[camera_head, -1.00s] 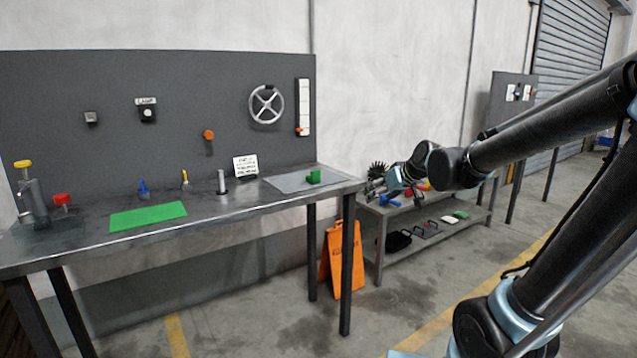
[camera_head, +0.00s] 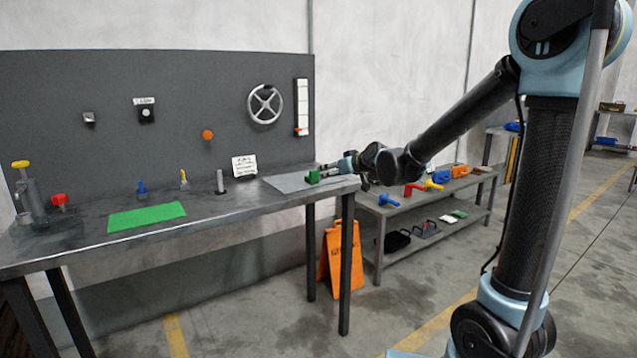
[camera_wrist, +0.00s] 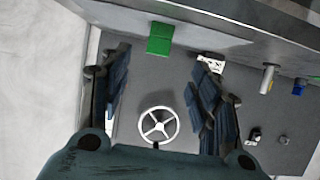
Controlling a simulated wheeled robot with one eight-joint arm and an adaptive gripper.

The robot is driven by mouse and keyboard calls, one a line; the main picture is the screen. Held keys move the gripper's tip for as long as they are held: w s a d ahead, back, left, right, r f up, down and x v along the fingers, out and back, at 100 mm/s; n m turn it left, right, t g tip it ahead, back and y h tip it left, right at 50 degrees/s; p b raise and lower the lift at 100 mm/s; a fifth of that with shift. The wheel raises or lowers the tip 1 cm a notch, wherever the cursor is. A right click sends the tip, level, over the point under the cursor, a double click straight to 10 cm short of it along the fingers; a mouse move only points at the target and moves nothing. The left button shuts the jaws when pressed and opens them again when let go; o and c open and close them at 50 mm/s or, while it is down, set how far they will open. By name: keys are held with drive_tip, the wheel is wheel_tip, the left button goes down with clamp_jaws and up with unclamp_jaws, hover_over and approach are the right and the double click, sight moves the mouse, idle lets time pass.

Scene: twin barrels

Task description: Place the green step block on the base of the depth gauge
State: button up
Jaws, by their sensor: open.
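The green step block (camera_head: 313,177) sits on a grey plate at the right end of the workbench. A grey upright post on a small dark base (camera_head: 220,183), probably the depth gauge, stands left of the plate. The post also shows in the wrist view (camera_wrist: 268,78).
The grey plate (camera_head: 284,182) lies flat on the workbench (camera_head: 225,207). A small sign (camera_head: 244,166) stands behind, and a green mat (camera_head: 146,217) lies left. A handwheel (camera_head: 265,104) hangs on the back panel. A low shelf (camera_head: 385,206) with tools stands right, with an orange floor sign (camera_head: 340,255) nearby.

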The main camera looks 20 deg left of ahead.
sight(315, 175)
drive_tip(key=shift+x, duration=6.9)
drive_tip(key=shift+d, duration=0.1)
clamp_jaws()
